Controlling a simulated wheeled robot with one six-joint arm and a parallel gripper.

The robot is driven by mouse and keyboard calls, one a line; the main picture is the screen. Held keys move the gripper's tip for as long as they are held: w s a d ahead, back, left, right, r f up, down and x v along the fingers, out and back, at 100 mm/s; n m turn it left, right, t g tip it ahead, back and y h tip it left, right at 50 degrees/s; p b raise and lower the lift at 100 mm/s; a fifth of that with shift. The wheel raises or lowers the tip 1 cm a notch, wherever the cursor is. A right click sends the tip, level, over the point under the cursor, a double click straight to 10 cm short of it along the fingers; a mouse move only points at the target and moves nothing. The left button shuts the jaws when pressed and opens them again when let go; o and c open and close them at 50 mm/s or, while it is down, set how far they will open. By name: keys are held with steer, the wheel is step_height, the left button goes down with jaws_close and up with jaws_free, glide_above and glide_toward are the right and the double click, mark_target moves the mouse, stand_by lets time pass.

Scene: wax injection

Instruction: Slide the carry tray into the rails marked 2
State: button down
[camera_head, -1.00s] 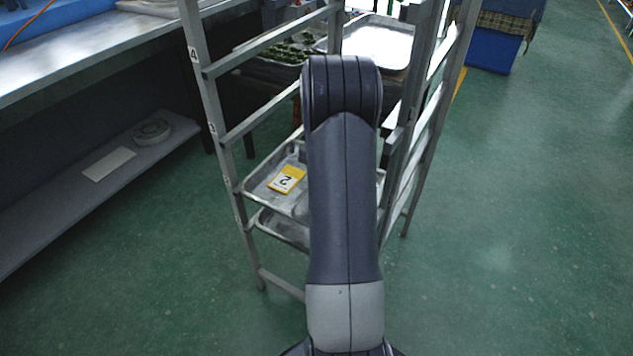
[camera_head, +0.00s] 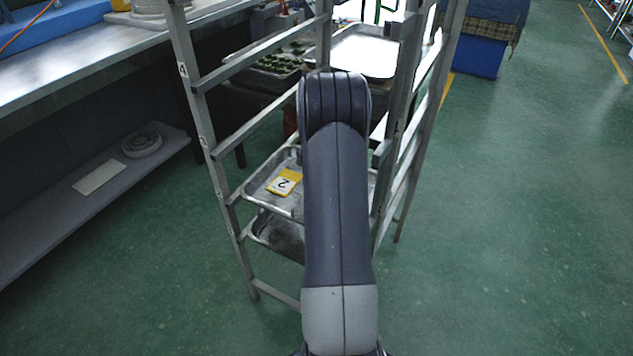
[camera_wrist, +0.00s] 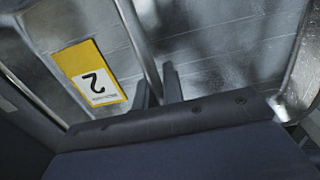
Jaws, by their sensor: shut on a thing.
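A shallow metal tray (camera_head: 262,181) sits at a lower level of the rack, with a yellow and white card (camera_head: 284,183) marked 2 on it. I take this for the carry tray. The card also shows upside down at the left in the wrist view (camera_wrist: 91,75). My gripper (camera_wrist: 160,88) is closed around a thin metal rim in the wrist view, with one dark finger on either side. In the head view, my arm hides the gripper and the tray's right part. How far the tray sits along its rails cannot be told.
The metal rack (camera_head: 205,130) has open side rails above the tray. Another tray (camera_head: 268,235) lies just below. A workbench (camera_head: 90,50) with a lower shelf (camera_head: 60,215) stands at left. A blue bin (camera_head: 478,55) stands behind right. The green floor at right is clear.

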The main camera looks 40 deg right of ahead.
steer(key=c, duration=1.4)
jaws_free()
steer(key=shift+c, duration=0.2)
steer(key=r, duration=0.5)
steer(key=r+p, duration=0.1)
steer(key=r, duration=0.5)
steer(key=shift+s, duration=0.2)
steer(key=shift+f, duration=0.15)
step_height(320, 180, down, 11)
steer(key=shift+w+r+b, duration=0.1)
steer(key=shift+w+b, duration=0.05)
steer(key=shift+b, duration=0.4)
steer(key=shift+s+a, duration=0.2)
steer(key=shift+a, duration=0.3)
steer(key=shift+s+a, duration=0.15)
steer(key=shift+a, duration=0.35)
